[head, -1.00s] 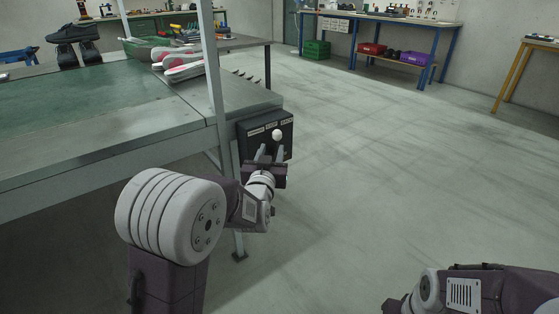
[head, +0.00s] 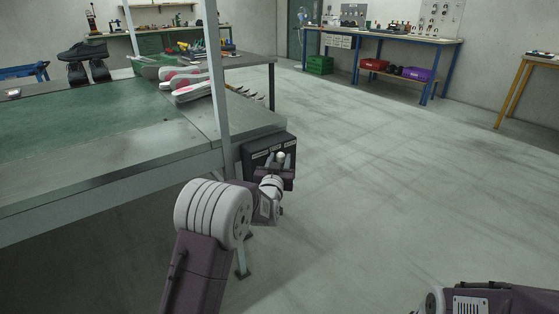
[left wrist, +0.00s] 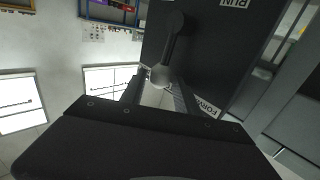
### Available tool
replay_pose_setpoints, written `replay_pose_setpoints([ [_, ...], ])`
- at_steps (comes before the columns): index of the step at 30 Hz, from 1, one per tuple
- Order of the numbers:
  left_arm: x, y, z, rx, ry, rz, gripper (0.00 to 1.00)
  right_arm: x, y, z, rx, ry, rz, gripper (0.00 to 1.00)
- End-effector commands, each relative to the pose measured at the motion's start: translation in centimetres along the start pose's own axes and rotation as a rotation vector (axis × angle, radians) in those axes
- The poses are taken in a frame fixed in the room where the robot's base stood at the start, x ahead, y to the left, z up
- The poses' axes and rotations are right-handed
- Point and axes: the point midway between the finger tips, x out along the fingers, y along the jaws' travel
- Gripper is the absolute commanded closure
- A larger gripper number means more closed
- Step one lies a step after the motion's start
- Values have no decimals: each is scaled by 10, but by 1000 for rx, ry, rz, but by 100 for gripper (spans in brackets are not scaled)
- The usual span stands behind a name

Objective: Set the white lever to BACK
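The white lever's round knob (head: 280,156) sits in front of a dark control box (head: 256,152) on the bench's end. In the left wrist view the knob (left wrist: 162,76) tops a dark arm (left wrist: 174,40) on the panel. A FORWARD label (left wrist: 206,107) and a RUN label (left wrist: 235,3) show there; I cannot read a BACK label. My left gripper (head: 278,166) is at the lever. Its fingers are apart, one on each side of the knob in the left wrist view, with no clear contact. My right gripper is out of view; only part of my right arm shows.
The green-topped bench (head: 110,125) with a metal post (head: 215,70) stands left of the box. Shoe parts (head: 190,85) and dark shoes (head: 85,62) lie on it. The floor (head: 400,180) to the right is clear.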

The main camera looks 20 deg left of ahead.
Motion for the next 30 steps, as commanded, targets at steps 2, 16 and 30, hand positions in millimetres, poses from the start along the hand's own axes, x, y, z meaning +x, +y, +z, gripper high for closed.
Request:
replay_pose_setpoints([
  [2, 0, 0, 0, 0, 0, 0, 74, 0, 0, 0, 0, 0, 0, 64],
  [16, 0, 0, 0, -1, 0, 0, 100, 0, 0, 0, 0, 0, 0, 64],
  [30, 0, 0, 0, -1, 0, 0, 100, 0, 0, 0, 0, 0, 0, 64],
])
